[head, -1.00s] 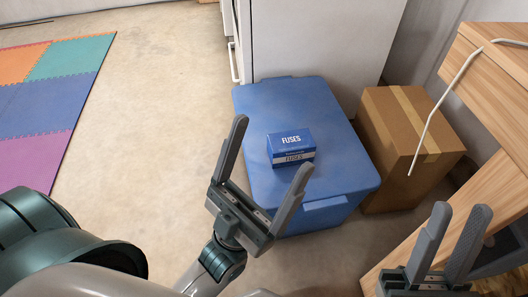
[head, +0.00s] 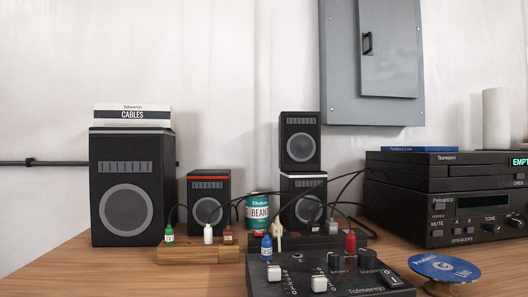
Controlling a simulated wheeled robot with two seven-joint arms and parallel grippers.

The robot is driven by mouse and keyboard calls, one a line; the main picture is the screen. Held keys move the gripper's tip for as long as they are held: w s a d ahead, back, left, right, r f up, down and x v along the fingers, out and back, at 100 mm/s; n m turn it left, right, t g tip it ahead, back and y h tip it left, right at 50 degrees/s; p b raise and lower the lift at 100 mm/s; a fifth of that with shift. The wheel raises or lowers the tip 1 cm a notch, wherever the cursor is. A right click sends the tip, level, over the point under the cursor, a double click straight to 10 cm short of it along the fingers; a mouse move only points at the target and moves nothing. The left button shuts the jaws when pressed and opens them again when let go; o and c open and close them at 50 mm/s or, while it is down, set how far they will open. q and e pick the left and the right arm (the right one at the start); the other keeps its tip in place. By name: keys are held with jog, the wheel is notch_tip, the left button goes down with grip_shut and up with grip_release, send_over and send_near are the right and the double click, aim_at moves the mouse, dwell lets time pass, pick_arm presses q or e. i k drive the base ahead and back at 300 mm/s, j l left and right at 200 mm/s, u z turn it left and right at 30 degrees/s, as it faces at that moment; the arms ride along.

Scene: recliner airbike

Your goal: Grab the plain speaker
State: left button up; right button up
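Several black speakers stand on the wooden table in the head view. A small speaker with no coloured stripe (head: 300,141) sits on top of a small speaker with a white stripe (head: 303,201). A small speaker with a red stripe (head: 208,200) stands left of that stack. Neither of my grippers is in view.
A beans can (head: 258,208) stands left of the stack. A stereo unit (head: 447,196) and disc (head: 444,267) are right.

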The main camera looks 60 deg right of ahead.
aim_at(299, 133)
jog(key=z, duration=2.2)
